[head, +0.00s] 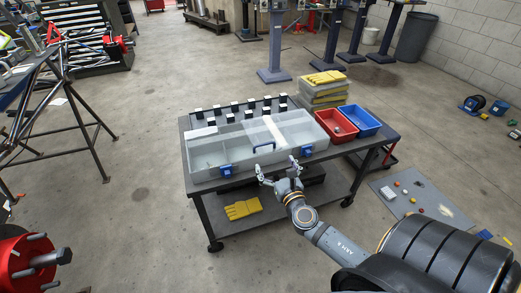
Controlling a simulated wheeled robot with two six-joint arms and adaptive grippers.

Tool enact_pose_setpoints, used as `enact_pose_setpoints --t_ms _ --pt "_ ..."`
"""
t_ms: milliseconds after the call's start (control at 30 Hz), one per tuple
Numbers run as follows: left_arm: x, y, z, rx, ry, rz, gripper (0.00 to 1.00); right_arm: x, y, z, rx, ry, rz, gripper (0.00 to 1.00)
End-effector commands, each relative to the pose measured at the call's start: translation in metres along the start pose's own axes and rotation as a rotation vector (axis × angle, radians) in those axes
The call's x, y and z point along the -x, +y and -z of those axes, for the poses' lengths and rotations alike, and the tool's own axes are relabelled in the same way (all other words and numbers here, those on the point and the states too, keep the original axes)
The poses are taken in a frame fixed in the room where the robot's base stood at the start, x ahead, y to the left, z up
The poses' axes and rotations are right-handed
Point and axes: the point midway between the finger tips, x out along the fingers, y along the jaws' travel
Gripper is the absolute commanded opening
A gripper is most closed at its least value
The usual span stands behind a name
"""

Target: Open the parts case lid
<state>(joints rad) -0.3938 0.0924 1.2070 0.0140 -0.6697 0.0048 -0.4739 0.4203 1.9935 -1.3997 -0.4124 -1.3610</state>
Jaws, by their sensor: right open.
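The parts case (210,172) is a long grey translucent box on the top of a dark cart. Its clear lid (235,140) appears to lie down over the case. Whether the latches are fastened is too small to tell. My right gripper (277,168) is open and empty, just in front of the case, below the handle and between the latches. It appears apart from the case. My left gripper is out of view.
Red (330,130) and blue (372,126) bins stand right of the case on the cart (375,142). Stacked cases with yellow gloves (326,77) sit behind them. Small black holders line the case's back. Floor in front is clear.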

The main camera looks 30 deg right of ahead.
Motion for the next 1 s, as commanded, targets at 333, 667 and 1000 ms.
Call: enact_pose_setpoints --t_ms 333,667,1000 --pt "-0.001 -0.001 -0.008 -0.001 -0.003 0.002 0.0 -0.055 0.0 -0.002 -0.009 0.0 0.002 1.0" --pt "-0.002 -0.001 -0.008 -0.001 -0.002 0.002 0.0 -0.102 0.0 0.0 -0.008 0.003 0.001 1.0" --pt "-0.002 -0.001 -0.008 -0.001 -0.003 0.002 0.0 -0.105 0.0 0.001 -0.008 0.004 0.001 0.95"
